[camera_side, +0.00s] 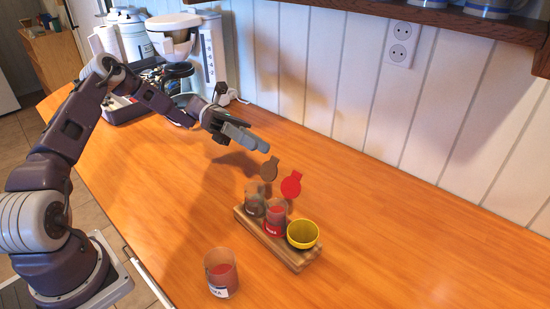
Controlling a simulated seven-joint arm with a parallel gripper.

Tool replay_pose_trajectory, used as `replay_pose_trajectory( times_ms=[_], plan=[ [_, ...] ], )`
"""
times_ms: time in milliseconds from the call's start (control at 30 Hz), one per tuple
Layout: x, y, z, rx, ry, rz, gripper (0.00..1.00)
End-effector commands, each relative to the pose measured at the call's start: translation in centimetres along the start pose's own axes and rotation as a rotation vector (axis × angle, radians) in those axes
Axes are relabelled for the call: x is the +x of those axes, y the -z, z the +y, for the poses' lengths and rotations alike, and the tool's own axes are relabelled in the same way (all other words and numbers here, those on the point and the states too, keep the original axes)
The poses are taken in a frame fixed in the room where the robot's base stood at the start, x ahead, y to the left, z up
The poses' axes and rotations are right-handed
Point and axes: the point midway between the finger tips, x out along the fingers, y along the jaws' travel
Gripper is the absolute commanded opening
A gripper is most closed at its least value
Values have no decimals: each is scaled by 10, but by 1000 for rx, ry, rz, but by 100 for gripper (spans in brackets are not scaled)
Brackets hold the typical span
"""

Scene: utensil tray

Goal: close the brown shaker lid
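The brown shaker (255,200) stands at the left end of a wooden holder (305,258). Its brown lid (269,169) is open and stands up above the jar's far side. My gripper (262,143) is in the air above and to the left of the lid, pointing right. I see no contact between them. Its fingers overlap in this view, so I cannot tell whether it is open or shut. I see nothing held in it.
The red shaker (275,217), its red lid (291,185) also up, stands beside the brown one. A yellow bowl-shaped cup (302,234) is at the right end. A separate jar (221,272) stands in front. The right of the counter is clear; a coffee machine (205,60) stands behind.

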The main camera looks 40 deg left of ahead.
Motion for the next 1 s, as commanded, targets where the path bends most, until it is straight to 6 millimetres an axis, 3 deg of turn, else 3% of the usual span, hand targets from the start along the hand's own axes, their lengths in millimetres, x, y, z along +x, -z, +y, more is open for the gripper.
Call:
replay_pose_trajectory(
  times_ms=[400, 700, 833, 1000],
  plan=[
    [66, 4, 2, 0, 1, 5, 26],
    [71, 4, 2, 1, -1, 5, 26],
    [71, 4, 2, 1, -1, 5, 1],
    [70, 4, 2, 1, -1, 5, 0]
  ],
)
